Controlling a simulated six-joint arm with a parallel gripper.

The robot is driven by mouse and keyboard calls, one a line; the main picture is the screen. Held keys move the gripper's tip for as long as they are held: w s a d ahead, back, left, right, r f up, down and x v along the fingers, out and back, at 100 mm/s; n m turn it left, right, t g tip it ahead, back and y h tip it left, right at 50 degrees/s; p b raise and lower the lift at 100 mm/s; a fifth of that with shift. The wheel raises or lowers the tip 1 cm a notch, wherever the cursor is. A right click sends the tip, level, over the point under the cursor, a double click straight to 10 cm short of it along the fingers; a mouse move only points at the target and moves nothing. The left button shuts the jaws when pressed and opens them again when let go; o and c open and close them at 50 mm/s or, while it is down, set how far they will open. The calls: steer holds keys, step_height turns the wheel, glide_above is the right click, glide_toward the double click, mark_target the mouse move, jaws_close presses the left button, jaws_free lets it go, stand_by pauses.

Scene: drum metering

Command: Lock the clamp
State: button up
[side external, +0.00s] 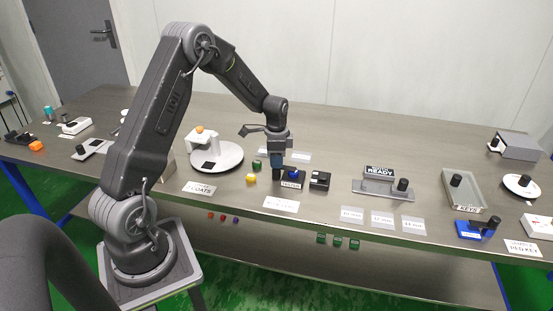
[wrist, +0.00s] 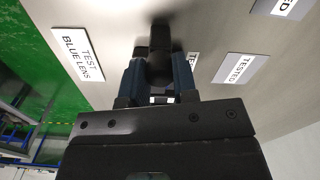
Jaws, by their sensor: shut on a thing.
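My gripper (side external: 277,176) is low over the middle of the table, pointing down. In the wrist view its two blue-grey fingers (wrist: 159,76) are shut on a dark knob-like part (wrist: 160,42). Its lower part is hidden by the fingers and the gripper body. A blue piece (side external: 293,174) sits close to the right of my gripper, and a black block (side external: 320,180) stands just beyond it. I cannot tell which of these parts belongs to the clamp, nor whether the clamp is locked.
A white round stand (side external: 226,158) with an orange piece (side external: 200,129) is to the left. Yellow (side external: 251,179) and green (side external: 257,165) pieces lie near my gripper. A "TEST BLUE LENS" label (wrist: 77,54) shows in the wrist view.

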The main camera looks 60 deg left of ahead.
steer(key=o, duration=0.9)
step_height(320, 180, up, 14)
steer(key=shift+f, duration=0.1)
stand_by(0.3)
